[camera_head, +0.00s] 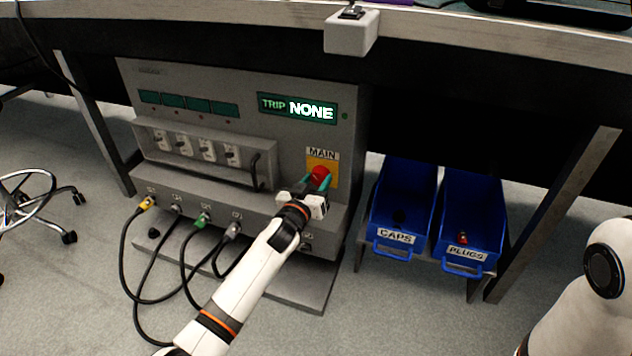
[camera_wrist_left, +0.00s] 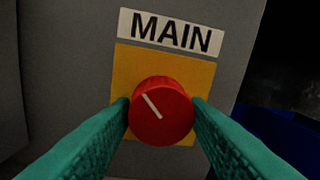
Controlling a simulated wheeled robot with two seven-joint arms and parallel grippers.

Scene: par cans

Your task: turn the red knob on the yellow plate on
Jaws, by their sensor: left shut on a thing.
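The red knob (camera_head: 320,173) sits on the yellow plate (camera_head: 331,164) under the MAIN label on the grey cabinet. The knob (camera_wrist_left: 161,111) fills the middle of the left wrist view, and its white pointer line slants to the upper left. The yellow plate (camera_wrist_left: 140,62) shows around it. My left gripper (camera_head: 314,184) is at the knob, its two green fingers (camera_wrist_left: 162,118) shut on the knob's left and right sides. My right arm shows at the lower right of the head view, but its gripper is out of view.
The cabinet's display (camera_head: 298,107) reads TRIP NONE. A row of switches (camera_head: 188,148) behind a guard is at left, with cables plugged in below. Blue bins labelled CAPS (camera_head: 384,245) and PLUGS (camera_head: 478,262) stand at right. The table edge (camera_head: 250,20) overhangs.

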